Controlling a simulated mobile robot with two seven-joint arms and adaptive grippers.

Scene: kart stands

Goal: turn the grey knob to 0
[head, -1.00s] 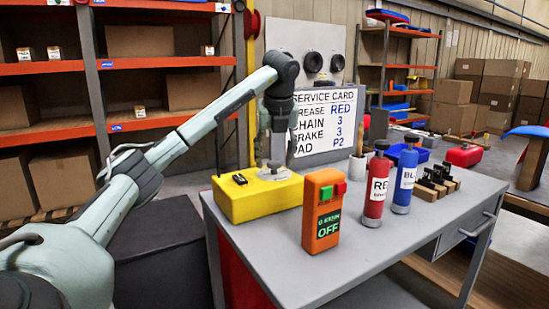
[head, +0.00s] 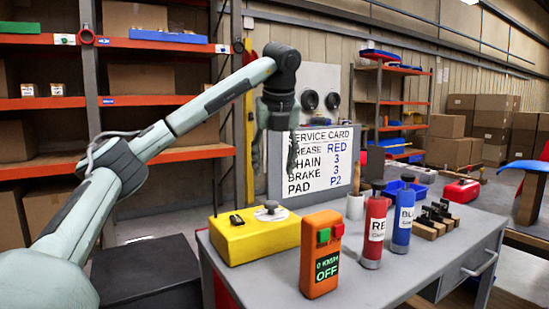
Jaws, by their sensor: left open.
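The grey knob (head: 271,211) is a round disc with a raised middle on top of a yellow box (head: 257,238). The box stands at the left end of a grey workbench. My left gripper (head: 276,160) points down above the knob, with its fingers apart and nothing between them. There is a clear gap between the fingertips and the knob. Any marks on the knob's dial are too small to read. My right gripper is not in view.
A black switch (head: 237,219) sits left of the knob. An orange control box (head: 322,255) reading "OFF" stands in front. Red (head: 373,235) and blue (head: 402,220) bottles stand to the right. A service card (head: 320,160) stands behind.

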